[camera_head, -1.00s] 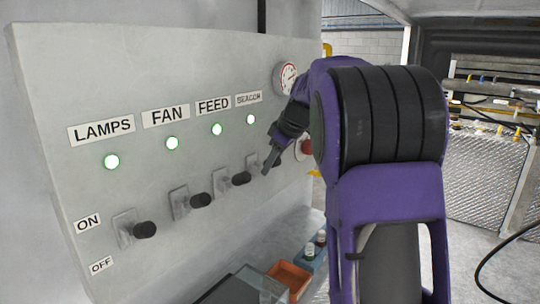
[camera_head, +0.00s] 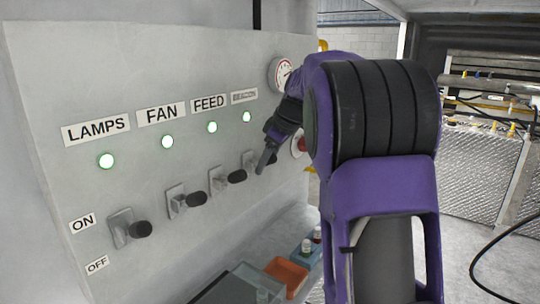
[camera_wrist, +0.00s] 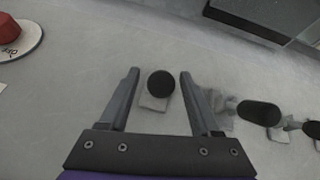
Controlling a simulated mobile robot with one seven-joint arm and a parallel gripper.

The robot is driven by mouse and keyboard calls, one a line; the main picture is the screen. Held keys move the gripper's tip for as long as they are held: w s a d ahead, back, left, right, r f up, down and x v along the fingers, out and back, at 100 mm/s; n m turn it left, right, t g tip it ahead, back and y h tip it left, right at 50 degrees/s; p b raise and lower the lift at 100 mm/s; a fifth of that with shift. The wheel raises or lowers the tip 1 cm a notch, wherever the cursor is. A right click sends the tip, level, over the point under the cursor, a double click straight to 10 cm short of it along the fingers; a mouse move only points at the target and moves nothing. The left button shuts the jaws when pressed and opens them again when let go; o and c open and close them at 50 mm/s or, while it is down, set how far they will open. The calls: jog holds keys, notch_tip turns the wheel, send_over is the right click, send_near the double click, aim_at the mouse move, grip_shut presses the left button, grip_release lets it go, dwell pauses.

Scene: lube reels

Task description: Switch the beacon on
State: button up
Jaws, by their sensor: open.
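The beacon switch is the far right one in the row on the grey panel; its plate (camera_head: 248,158) is partly hidden behind my gripper in the head view. In the wrist view its round black knob (camera_wrist: 160,83) sits between my open fingers, nearer the right one, with no clear contact. I cannot tell its on or off position. The beacon lamp (camera_head: 246,116) under the BEACON label (camera_head: 244,96) glows green. My gripper (camera_head: 262,166) is at the panel by this switch; both fingers (camera_wrist: 158,74) show apart and empty in the wrist view.
The feed switch knob (camera_head: 237,176) is close on the left, then fan (camera_head: 196,198) and lamps (camera_head: 141,229). A red button (camera_wrist: 12,33) on a pale disc is on the beacon's other side. An orange tray (camera_head: 286,276) and bottles lie below. A gauge (camera_head: 281,73) is above.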

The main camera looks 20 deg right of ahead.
jog(key=p+v, duration=0.1)
jog(key=v, duration=1.6)
jog(key=shift+r, duration=0.15)
